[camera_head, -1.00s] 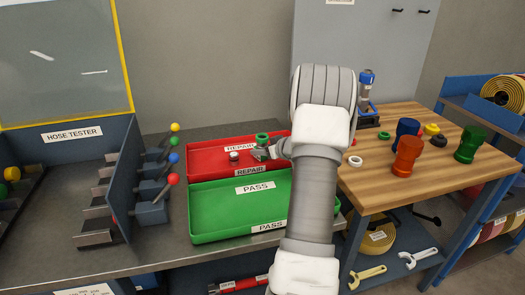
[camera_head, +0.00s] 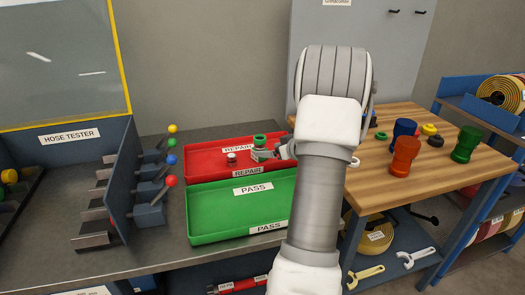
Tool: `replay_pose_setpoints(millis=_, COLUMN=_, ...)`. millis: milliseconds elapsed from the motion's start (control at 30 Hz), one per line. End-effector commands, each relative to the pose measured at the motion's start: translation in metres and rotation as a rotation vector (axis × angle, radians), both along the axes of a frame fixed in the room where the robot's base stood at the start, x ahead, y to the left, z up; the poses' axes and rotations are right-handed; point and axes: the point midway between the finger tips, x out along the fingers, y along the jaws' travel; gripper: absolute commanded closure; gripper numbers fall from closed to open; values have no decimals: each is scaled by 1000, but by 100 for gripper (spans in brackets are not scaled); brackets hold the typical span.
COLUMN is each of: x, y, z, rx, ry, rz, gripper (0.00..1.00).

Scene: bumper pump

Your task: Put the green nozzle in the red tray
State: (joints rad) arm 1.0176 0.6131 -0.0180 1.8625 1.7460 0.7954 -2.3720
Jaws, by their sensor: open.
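A large green nozzle (camera_head: 467,144) stands upright on the wooden table at the right, well away from my gripper. The red tray (camera_head: 205,149), labelled REPAIR, lies on the grey bench behind the green PASS tray. My gripper (camera_head: 264,153) is open at the right part of the red tray, pointing left. A smaller green-topped piece (camera_head: 259,139) shows right at its fingers, in or just above the tray. The fingers partly cover it, and I cannot tell whether they touch it. A small dark piece with a pale top (camera_head: 231,158) is in the tray.
The green PASS tray (camera_head: 215,211) looks empty. A blue nozzle (camera_head: 404,128), an orange nozzle (camera_head: 404,156) and several small rings or caps are on the wooden table (camera_head: 440,180). The hose tester's levers (camera_head: 160,190) stick up left of the trays. My arm hides the gap between bench and table.

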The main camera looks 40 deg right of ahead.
Motion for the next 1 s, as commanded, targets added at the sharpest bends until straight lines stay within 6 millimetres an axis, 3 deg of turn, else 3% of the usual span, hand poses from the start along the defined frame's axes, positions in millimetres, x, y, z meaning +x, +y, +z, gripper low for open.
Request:
replay_pose_setpoints(millis=133, x=-26, y=3, z=15, rx=0, ry=-1, rz=-2, gripper=13)
replay_pose_setpoints(millis=333, x=-45, y=5, z=25, rx=-1, ry=-1, rz=0, gripper=13)
replay_pose_setpoints(millis=1000, x=-48, y=6, z=27, rx=0, ry=0, rz=1, gripper=13)
